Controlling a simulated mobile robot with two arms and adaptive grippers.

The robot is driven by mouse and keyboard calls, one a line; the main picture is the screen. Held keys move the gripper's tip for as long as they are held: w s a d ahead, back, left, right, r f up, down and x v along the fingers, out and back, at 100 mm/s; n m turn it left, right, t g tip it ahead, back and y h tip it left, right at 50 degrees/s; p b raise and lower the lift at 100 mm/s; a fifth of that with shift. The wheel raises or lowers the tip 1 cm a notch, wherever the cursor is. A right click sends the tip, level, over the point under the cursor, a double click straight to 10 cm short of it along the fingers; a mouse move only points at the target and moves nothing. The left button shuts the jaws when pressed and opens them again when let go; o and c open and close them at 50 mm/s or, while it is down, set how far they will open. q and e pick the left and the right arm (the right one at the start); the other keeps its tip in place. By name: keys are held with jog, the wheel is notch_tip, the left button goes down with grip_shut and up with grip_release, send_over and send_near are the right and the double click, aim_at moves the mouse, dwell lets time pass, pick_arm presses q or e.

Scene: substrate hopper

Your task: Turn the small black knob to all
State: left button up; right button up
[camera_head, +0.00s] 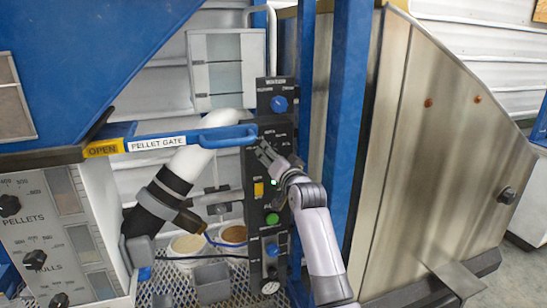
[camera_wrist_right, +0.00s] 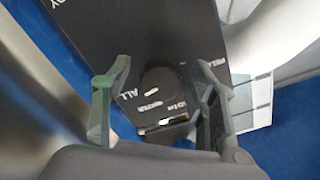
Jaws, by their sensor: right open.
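The small black knob (camera_wrist_right: 160,80) sits on a black control panel (camera_wrist_right: 108,22), with a small white mark near its lower edge. White lettering around it includes "ALL" (camera_wrist_right: 130,92) at its lower left; other labels are hard to read. My right gripper (camera_wrist_right: 161,70) is open, with one finger on each side of the knob; I cannot tell whether they touch it. In the head view my right gripper (camera_head: 266,152) is at the middle of the tall black panel (camera_head: 264,88) and hides the knob there.
A blue pellet gate handle (camera_head: 215,136) reaches close to the panel's left side. A blue knob (camera_head: 279,104) is above my right gripper; a yellow switch (camera_head: 259,189) and green button (camera_head: 272,218) are below. A blue post (camera_head: 345,110) stands close to the right.

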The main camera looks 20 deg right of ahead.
jog(key=shift+s, duration=0.15)
jog(key=s, duration=1.1)
jog(key=shift+s+d, duration=0.2)
jog(key=shift+s, duration=0.2)
